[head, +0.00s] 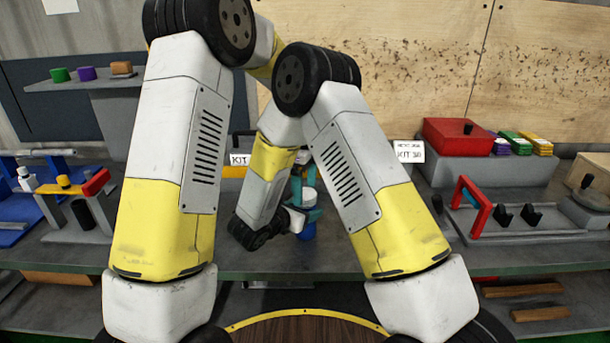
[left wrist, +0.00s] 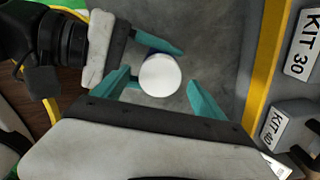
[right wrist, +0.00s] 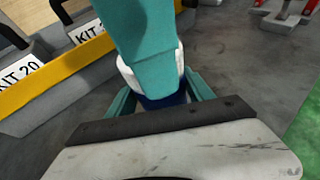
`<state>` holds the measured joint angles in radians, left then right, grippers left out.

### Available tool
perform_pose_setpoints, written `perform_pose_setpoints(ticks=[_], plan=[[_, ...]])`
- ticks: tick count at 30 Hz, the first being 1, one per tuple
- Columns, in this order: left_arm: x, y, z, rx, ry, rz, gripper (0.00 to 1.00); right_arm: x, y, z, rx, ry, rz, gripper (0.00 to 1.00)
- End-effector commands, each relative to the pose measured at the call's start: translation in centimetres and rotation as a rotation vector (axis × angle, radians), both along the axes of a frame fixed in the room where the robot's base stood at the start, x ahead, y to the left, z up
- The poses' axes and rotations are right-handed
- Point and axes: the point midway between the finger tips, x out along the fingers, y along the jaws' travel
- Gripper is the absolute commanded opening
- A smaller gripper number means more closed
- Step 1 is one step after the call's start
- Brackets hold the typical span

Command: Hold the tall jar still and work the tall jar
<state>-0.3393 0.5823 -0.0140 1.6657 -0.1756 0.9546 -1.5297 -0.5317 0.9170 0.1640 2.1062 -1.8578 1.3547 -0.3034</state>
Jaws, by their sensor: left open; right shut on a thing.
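The tall jar has a blue body (head: 307,232) and a white lid (left wrist: 160,75). It stands upright on the grey bench in the middle of the head view, partly hidden by my arms. My right gripper (right wrist: 163,97) is shut on the jar's body from the side, below the lid. My left gripper (left wrist: 158,80) is open above the jar, with its teal fingers on either side of the lid and a gap showing. One left finger covers much of the jar in the right wrist view.
A red box (head: 458,137) and a grey fixture with a red handle (head: 471,208) stand to the right. Grey and blue fixtures stand to the left. Label cards and a yellow strip (right wrist: 62,80) lie behind the jar. Bare bench surrounds the jar.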

Motion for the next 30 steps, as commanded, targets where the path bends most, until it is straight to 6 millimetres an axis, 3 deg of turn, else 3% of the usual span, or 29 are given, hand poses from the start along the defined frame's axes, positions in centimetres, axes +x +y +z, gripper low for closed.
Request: perform_pose_setpoints(ticks=[6, 14, 17, 24, 25, 30], plan=[[0.0, 0.0, -1.7, 0.0, 0.0, -0.001, 0.82, 0.0, 0.0, 0.0, -0.001, -0.001, 0.0, 0.0], [0.0, 0.0, -1.8, 0.0, -0.001, 0.0, 0.82, 0.0, 0.0, 0.0, -0.001, -0.001, 0.0, 0.0], [0.0, 0.0, -1.8, 0.0, -0.001, 0.0, 0.66, 0.0, 0.0, 0.0, -0.001, -0.001, 0.0, 0.0], [0.0, 0.0, -1.8, -0.001, -0.002, 0.0, 0.19, 0.0, 0.0, 0.0, -0.001, -0.001, 0.0, 0.0], [0.0, 0.0, -1.8, -0.001, -0.002, 0.0, 0.15, 0.0, 0.0, 0.0, -0.001, -0.001, 0.0, 0.0], [0.0, -0.1, -1.8, 0.0, -0.002, 0.123, 0.15, 0.0, 0.0, 0.0, -0.001, -0.001, 0.0, 0.0]])
